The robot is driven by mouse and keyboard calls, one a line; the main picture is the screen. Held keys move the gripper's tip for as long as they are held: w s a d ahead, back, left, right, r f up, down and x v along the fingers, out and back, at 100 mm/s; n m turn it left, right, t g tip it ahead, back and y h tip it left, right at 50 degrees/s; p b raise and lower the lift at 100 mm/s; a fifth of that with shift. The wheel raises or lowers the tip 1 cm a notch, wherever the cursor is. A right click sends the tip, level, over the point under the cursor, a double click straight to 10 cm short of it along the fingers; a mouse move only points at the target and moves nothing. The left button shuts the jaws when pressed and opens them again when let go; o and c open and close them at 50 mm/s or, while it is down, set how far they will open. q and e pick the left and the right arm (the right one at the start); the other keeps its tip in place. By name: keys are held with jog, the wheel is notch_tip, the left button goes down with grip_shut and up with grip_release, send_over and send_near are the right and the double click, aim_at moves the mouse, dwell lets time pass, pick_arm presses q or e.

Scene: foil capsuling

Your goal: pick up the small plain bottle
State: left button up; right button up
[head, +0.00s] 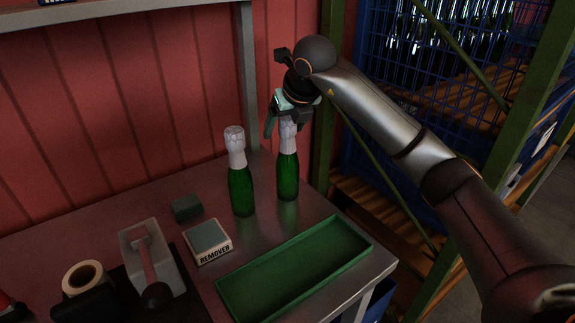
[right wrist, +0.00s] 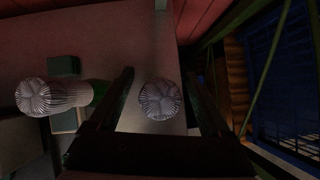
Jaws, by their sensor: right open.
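Two green bottles with white foil tops stand upright on the metal bench in the head view. The right bottle (head: 288,176) is under my right gripper (head: 285,124); the left bottle (head: 241,186) stands beside it, a little nearer. In the right wrist view the pleated top of the right bottle (right wrist: 160,99) lies between my open fingers, with a gap on both sides. The left bottle's top (right wrist: 34,97) shows outside them at the left. The gripper partly hides the right bottle's top in the head view. I see no label on either bottle. My left gripper is not in view.
A green tray (head: 226,287) lies at the bench's front right. A REMOVER box (head: 208,242), a dark green block (head: 186,207), a grey holder with a handled tool (head: 137,236) and a tape roll (head: 83,277) lie left. A green rack post (head: 327,100) stands close behind right.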

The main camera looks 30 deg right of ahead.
jog(key=shift+w+f, duration=0.1)
jog(key=shift+f, duration=0.15)
jog(key=shift+c, duration=0.4)
grip_shut()
jog(key=shift+r, duration=0.15)
dwell(0.7)
